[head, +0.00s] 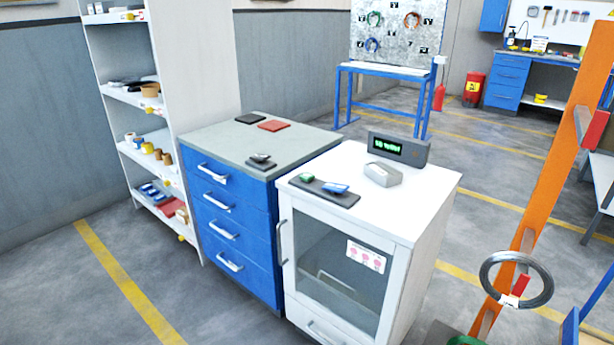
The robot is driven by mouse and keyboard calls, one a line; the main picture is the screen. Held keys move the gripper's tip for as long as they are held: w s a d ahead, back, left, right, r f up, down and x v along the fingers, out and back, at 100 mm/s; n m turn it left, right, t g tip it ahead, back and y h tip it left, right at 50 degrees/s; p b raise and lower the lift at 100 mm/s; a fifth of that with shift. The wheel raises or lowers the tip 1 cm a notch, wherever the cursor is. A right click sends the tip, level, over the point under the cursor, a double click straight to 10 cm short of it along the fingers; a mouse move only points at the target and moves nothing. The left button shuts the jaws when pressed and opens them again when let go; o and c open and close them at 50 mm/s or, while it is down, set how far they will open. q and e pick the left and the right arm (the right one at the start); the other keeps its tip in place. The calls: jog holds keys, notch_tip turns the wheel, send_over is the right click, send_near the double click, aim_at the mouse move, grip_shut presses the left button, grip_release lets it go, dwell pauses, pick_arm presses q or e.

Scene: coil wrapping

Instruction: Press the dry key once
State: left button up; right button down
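A white cabinet (430,193) with a glass door (341,272) stands in the middle of the head view. On its top lies a dark plate (347,199) with a green key (307,177) and a blue key (336,188). A grey display box (411,151) with green lit text stands behind, and a small light grey block (383,174) sits between. The text is too small to read, and I cannot tell which key is the dry key. Neither of my grippers is in view.
A blue drawer cabinet (236,238) adjoins on the left, bearing a dark key-like piece (261,160) and red and black pads. White shelves (176,80) stand farther left. An orange post (550,170) with a grey ring coil (545,287) is at the right. Floor is clear at front left.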

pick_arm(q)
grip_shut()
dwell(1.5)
